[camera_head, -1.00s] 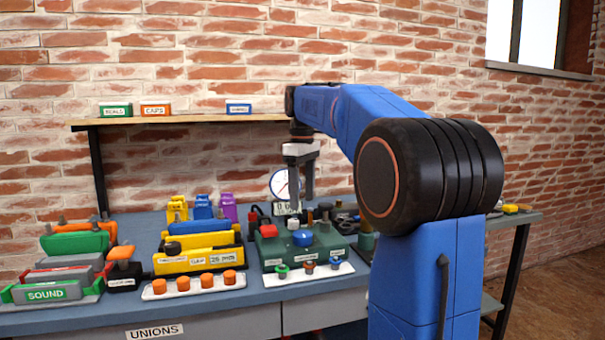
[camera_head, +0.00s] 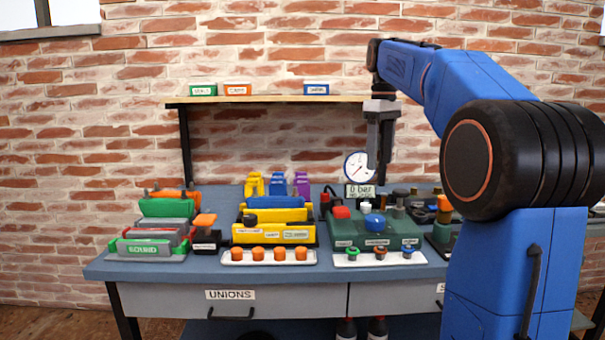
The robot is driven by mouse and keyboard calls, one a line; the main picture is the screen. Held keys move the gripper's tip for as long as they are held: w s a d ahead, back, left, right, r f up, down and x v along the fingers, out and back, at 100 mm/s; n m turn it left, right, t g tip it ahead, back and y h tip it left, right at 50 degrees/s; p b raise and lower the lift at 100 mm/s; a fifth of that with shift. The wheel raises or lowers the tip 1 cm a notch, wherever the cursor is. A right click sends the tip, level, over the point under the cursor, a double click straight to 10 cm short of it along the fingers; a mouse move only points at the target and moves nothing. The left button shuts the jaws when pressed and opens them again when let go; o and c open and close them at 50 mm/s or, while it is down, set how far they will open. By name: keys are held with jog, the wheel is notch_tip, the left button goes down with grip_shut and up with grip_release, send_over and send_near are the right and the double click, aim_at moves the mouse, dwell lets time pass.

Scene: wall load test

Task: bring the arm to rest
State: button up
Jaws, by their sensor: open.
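My blue arm (camera_head: 483,95) fills the right side of the head view, with a large black joint in front. My gripper (camera_head: 379,168) hangs down from the arm's far end, fingers pointing at the bench. It is open and empty, with its fingers seen nearly edge-on. It appears above the back of the workbench (camera_head: 145,268), in front of the brick wall and just right of the round gauge (camera_head: 357,166). The fingers overlap the gauge's right edge in the picture. I cannot tell how far apart they are in depth.
A green box with knobs (camera_head: 348,232) stands below the gripper. A yellow case (camera_head: 272,233), a green-and-grey rack (camera_head: 150,247) and a tray of orange caps (camera_head: 235,256) stand left. A shelf (camera_head: 270,99) holds small labelled boxes.

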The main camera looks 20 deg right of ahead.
jog(key=s+a+f+m+t, duration=0.1)
jog(key=s+a+f, duration=0.4)
jog(key=s+f, duration=0.5)
jog(key=s+a+f+m+t, duration=0.2)
jog(key=s+a+f, duration=0.3)
jog(key=s+f, duration=0.5)
jog(key=s+a+f+m+t, duration=0.1)
jog(key=s+a+f+m, duration=0.2)
jog(key=s+f, duration=0.7)
jog(key=a+f, duration=0.1)
jog(key=a, duration=0.1)
jog(key=shift+a+t, duration=0.4)
jog(key=shift+s, duration=0.1)
